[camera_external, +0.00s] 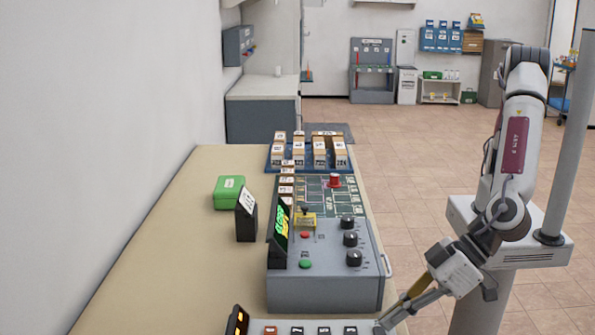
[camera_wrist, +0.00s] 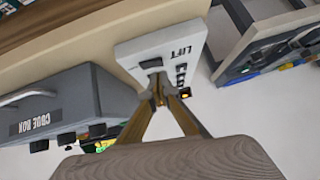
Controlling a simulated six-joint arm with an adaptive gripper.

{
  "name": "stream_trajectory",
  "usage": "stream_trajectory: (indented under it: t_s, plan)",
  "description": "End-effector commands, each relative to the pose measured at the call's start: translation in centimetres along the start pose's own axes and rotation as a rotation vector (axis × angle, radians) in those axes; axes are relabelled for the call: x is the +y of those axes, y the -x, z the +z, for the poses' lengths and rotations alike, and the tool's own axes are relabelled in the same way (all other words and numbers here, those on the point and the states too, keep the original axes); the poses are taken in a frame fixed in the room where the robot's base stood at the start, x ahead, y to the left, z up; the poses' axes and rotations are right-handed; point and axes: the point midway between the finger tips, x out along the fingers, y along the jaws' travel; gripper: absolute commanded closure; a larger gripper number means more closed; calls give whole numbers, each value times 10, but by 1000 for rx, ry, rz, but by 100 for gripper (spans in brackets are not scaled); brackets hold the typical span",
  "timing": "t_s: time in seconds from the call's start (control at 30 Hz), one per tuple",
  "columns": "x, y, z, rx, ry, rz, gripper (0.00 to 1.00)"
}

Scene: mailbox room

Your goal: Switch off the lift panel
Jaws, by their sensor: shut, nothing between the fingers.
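The lift panel (camera_wrist: 135,52) is a pale slab marked LIFT in the wrist view. It carries a small dark switch or button (camera_wrist: 151,63) and a lit orange spot (camera_wrist: 185,93). In the external view only the back part of a grey panel (camera_external: 300,322) with several small buttons shows, cut off by the bottom edge. My gripper (camera_wrist: 160,92) is shut and empty, its fingertips over the panel beside the dark part. In the external view my gripper (camera_external: 384,322) is low at that panel's right end. I cannot tell whether it touches.
A grey console (camera_external: 325,291) with knobs and buttons stands just behind. The grey code box (camera_wrist: 62,98) is left in the wrist view, another panel (camera_wrist: 265,45) right. A green box (camera_external: 229,192) and a black stand (camera_external: 246,222) are on the bench (camera_external: 165,250). The bench's left side is clear.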

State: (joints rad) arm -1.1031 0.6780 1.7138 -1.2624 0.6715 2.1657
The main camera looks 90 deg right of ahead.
Motion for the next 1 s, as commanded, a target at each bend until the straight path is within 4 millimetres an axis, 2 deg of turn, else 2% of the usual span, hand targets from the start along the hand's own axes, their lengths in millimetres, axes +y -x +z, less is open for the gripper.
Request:
stream_trajectory:
  t_s: [0.13,0.63,1.0]
  plan:
    - [0,-7,7,-1,1,0,100]
    - [-1,-10,10,-1,-1,-1,100]
    - [-6,-19,21,-6,1,0,100]
